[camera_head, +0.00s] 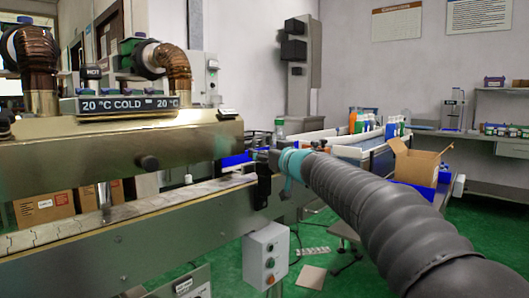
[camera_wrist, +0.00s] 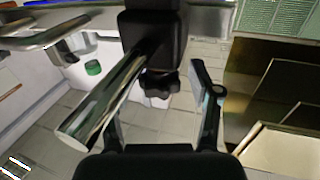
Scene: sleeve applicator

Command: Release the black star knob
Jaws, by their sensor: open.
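The black star knob (camera_wrist: 160,84) shows in the wrist view below a black block (camera_wrist: 152,30), near the upper middle. My gripper (camera_wrist: 157,98) is open, with one finger on each side of the knob. The right finger (camera_wrist: 209,104) stands apart from the knob, with a visible gap. A shiny metal rod (camera_wrist: 100,100) crosses in front of the left finger and hides much of it. In the head view my sleeved arm reaches to the machine's right end, and I cannot make out the star knob there.
A conveyor (camera_head: 130,207) runs under a brass-coloured tunnel (camera_head: 130,145) on the left. A control box (camera_head: 266,255) hangs below its right end. An open cardboard box (camera_head: 416,165) stands at right. A green-capped item (camera_wrist: 93,68) is left of the knob in the wrist view.

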